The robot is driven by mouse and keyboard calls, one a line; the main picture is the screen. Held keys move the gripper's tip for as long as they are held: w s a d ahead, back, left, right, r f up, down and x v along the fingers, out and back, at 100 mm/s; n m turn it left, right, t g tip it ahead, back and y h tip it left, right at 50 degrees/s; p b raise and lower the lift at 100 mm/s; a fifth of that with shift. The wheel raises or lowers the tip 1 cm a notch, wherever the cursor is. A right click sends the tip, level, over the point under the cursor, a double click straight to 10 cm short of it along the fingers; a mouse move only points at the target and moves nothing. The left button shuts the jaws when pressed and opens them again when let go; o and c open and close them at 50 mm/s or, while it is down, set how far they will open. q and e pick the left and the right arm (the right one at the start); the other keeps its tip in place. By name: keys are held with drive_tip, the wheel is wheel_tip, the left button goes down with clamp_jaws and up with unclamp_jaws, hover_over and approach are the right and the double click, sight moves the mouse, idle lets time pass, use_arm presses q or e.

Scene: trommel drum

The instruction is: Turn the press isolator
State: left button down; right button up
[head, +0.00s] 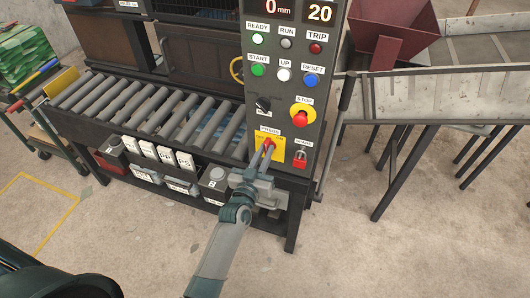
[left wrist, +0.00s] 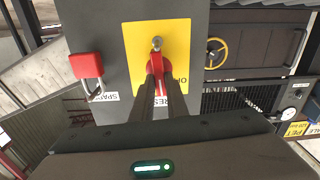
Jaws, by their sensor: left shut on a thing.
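The press isolator is a red handle (head: 269,144) on a yellow plate under a PRESS label, low on the grey control panel (head: 286,80). My left gripper (head: 267,152) reaches up to it from below and is shut on the red handle. In the left wrist view the handle (left wrist: 156,62) stands between my two dark fingers, in line with them, with the yellow plate (left wrist: 180,30) behind. The fingers cover part of the handle and plate lettering. My right gripper does not show.
A red padlock (head: 300,158) hangs just right of the isolator; it also shows in the left wrist view (left wrist: 86,66). Above are the red STOP button (head: 301,117) and a black selector knob (head: 263,104). A roller conveyor (head: 150,105) runs to the left.

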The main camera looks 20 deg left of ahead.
use_arm(q)
drive_tip(key=n, duration=0.3)
drive_tip(key=shift+a+n, duration=0.2)
drive_tip(key=shift+n, duration=0.2)
drive_tip(key=n, duration=0.8)
drive_tip(key=f+n, duration=0.1)
drive_tip(key=n, duration=0.4)
drive_tip(key=shift+a, duration=0.3)
drive_tip(key=c, duration=1.7)
unclamp_jaws()
drive_tip(key=shift+c, duration=0.2)
drive_tip(key=shift+s+b, duration=0.1)
drive_tip(key=shift+b, duration=0.2)
